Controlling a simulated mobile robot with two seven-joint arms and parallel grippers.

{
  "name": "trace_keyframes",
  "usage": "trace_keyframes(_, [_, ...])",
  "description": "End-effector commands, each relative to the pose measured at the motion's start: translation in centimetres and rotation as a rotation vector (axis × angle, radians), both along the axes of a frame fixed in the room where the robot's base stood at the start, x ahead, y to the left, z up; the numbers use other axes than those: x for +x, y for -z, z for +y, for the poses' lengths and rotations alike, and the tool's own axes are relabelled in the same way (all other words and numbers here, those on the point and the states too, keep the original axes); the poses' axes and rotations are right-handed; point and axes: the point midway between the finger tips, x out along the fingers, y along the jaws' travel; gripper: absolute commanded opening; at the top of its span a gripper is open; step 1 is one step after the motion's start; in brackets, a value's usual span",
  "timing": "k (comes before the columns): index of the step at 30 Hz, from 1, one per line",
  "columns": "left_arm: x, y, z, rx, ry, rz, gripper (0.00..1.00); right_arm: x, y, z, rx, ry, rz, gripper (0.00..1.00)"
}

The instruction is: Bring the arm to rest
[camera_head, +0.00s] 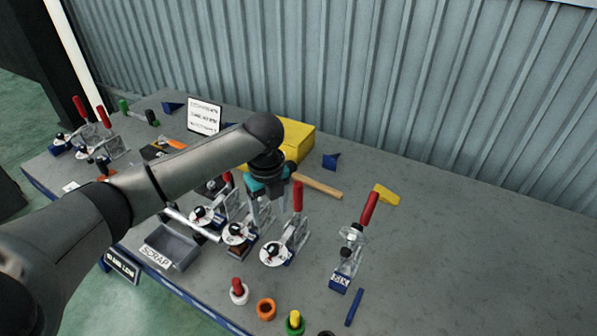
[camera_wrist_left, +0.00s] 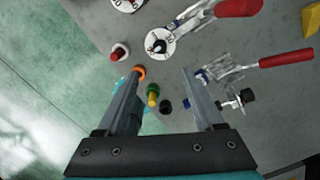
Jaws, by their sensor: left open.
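My left arm (camera_head: 170,180) comes in from the left and reaches over the grey worktable (camera_head: 470,240). My left gripper (camera_head: 262,215) points down among the toggle clamps near the table's middle. In the left wrist view the gripper (camera_wrist_left: 161,75) has its two fingers apart. It holds nothing. A small green and yellow piece (camera_wrist_left: 153,95) shows on the table beyond, between the fingers. Toggle clamps with red handles stand close by, one right of the gripper (camera_head: 285,245) and one farther right (camera_head: 352,245). My right gripper is not in view.
A grey SCRAP bin (camera_head: 172,247) sits at the front edge. A yellow box (camera_head: 297,138) and a wooden-handled hammer (camera_head: 318,186) lie behind the gripper. Small coloured pieces, including an orange ring (camera_head: 265,309), line the front. The table's right side is clear, up to the corrugated wall (camera_head: 400,80).

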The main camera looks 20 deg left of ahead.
Motion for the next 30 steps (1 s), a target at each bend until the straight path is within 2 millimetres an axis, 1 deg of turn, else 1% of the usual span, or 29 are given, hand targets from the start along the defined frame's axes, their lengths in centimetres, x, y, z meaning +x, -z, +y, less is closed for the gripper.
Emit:
trace_keyframes(5, [-0.1,0.2,-0.2,-0.002,-0.003,0.000,0.69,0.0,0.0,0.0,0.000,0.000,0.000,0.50])
trace_keyframes(8, [-0.7,1.0,-1.4,-0.015,-0.025,-0.004,0.69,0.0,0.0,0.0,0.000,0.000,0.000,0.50])
trace_keyframes(11, [-2.1,2.5,-4.0,-0.045,-0.085,-0.016,0.69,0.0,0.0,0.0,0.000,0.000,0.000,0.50])
trace_keyframes(14, [-4.1,4.2,-7.0,-0.094,-0.192,-0.037,0.69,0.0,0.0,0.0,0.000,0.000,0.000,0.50])
trace_keyframes(15, [-5.0,4.7,-8.2,-0.116,-0.243,-0.045,0.69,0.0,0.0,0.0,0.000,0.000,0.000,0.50])
trace_keyframes(18, [-7.1,5.6,-10.8,-0.176,-0.386,-0.066,0.69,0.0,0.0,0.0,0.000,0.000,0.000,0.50])
trace_keyframes(22, [-9.8,6.2,-13.4,-0.255,-0.605,-0.084,0.69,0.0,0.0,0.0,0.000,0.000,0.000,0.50])
trace_keyframes(24, [-11.2,6.3,-14.2,-0.294,-0.737,-0.092,0.69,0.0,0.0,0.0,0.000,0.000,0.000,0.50])
trace_keyframes(27, [-13.3,6.2,-14.9,-0.343,-0.942,-0.100,0.69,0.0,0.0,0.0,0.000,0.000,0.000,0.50])
trace_keyframes(30, [-15.3,5.9,-14.8,-0.382,-1.160,-0.110,0.69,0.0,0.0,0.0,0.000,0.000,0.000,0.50])
